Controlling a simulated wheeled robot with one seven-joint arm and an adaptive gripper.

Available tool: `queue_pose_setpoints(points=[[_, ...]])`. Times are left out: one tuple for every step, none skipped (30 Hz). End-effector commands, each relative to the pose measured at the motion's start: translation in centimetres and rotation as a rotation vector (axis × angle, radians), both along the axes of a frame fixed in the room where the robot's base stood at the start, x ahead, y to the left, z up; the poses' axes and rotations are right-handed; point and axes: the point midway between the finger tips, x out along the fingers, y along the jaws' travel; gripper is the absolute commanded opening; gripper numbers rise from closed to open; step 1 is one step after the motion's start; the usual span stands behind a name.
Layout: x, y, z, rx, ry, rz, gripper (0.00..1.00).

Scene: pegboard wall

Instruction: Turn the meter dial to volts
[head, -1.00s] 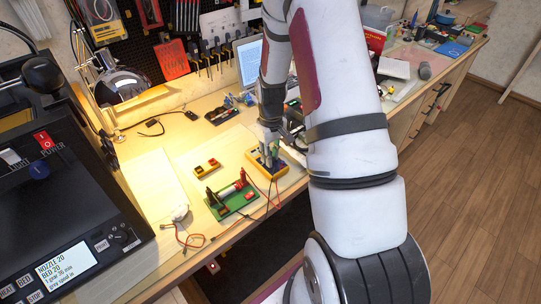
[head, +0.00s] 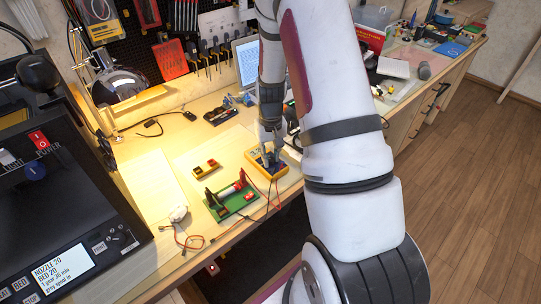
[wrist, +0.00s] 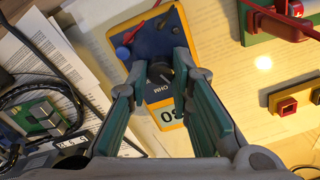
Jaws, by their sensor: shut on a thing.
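The meter (head: 251,155) is a yellow-framed box with a dark blue face, lying on the bench. In the wrist view the meter (wrist: 181,12) shows a pale display with large digits, upside down, and the word OHM beside the dial. The dark round dial (wrist: 159,72) sits between my fingertips. My gripper (head: 268,153) points down over the meter. In the wrist view my gripper (wrist: 161,73) is closed on the dial from both sides. The fingertips hide part of the dial, and I cannot tell which mark its pointer faces.
A green board (head: 232,203) with red parts and loose wires lies in front. A small yellow block (head: 206,169) lies left of the meter. Papers (wrist: 50,50) lie beside it.

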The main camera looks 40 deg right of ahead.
Motion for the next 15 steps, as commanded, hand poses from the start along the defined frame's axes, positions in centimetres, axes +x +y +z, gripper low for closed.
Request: queue_pose_setpoints(points=[[0.00, -0.03, 0.01, 0.000, 0.000, 0.000, 0.00], [0.00, -0.03, 0.01, 0.000, 0.000, 0.000, 0.00], [0.00, -0.03, 0.01, 0.000, -0.001, 0.000, 0.00], [0.01, -0.04, 0.01, 0.000, -0.001, 0.000, 0.00], [0.01, -0.04, 0.01, 0.000, -0.001, 0.000, 0.00], [0.01, -0.04, 0.01, 0.000, -0.001, 0.000, 0.00], [0.01, -0.04, 0.01, 0.000, -0.001, 0.000, 0.25], [0.01, -0.04, 0.01, 0.000, -0.001, 0.001, 0.32], [0.01, -0.04, 0.01, 0.000, -0.001, 0.001, 0.41], [0.01, -0.04, 0.01, 0.000, -0.001, 0.001, 0.41], [0.01, -0.04, 0.01, 0.000, -0.001, 0.001, 0.41], [0.01, -0.04, 0.01, 0.000, -0.001, 0.001, 0.41], [0.01, -0.03, 0.01, 0.000, -0.001, 0.001, 0.41], [0.01, -0.04, 0.01, 0.000, -0.001, 0.001, 0.41], [0.01, -0.03, 0.01, 0.000, -0.001, 0.001, 0.41]])
